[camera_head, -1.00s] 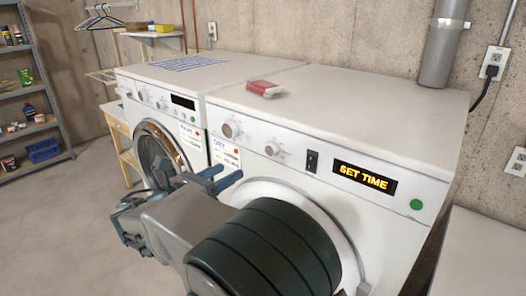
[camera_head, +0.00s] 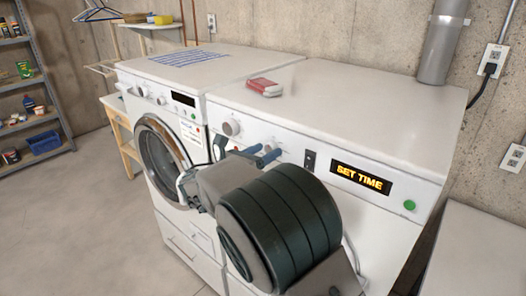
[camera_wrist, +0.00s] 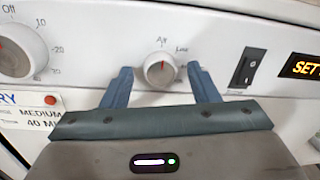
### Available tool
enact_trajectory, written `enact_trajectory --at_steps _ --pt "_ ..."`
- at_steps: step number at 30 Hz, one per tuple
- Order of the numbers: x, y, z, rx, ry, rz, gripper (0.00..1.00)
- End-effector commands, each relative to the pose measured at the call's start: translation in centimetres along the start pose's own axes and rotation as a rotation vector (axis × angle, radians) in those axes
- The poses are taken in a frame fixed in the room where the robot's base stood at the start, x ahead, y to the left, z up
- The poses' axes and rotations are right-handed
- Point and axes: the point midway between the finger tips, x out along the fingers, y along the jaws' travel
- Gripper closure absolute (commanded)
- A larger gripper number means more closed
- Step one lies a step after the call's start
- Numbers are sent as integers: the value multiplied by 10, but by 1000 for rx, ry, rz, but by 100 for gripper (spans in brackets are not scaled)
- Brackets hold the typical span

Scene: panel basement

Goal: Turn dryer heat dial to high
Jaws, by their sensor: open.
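The dryer's (camera_head: 350,215) heat dial (camera_wrist: 160,71) is a small silver knob. Its red mark points up, close to the "Air" label, with "Low" up and right of it. Other labels are hidden or unreadable. My gripper (camera_wrist: 160,76) is open, with one blue finger left of the dial and the other right of it. Gaps show between the fingers and the knob. In the head view my gripper (camera_head: 262,156) is at the control panel and largely covers the heat dial.
A larger timer dial (camera_wrist: 18,50) is left of the heat dial. A black rocker switch (camera_wrist: 246,68) is close to the right finger. A lit "SET TIME" display (camera_head: 361,178) and a green button (camera_head: 409,205) are further right. A red-and-white box (camera_head: 264,87) lies on top.

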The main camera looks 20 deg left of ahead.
Motion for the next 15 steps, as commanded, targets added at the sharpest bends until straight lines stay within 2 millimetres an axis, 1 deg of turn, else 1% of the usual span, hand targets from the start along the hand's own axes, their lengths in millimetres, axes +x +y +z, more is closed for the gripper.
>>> enact_trajectory --at_steps 3,5,6,8,15 --pt "0 0 0 0 0 0 45" --pt "0 0 0 0 0 0 62" --pt "0 0 0 0 0 0 73" --pt "0 0 0 0 0 0 90" --pt "0 0 0 10 1 1 90"
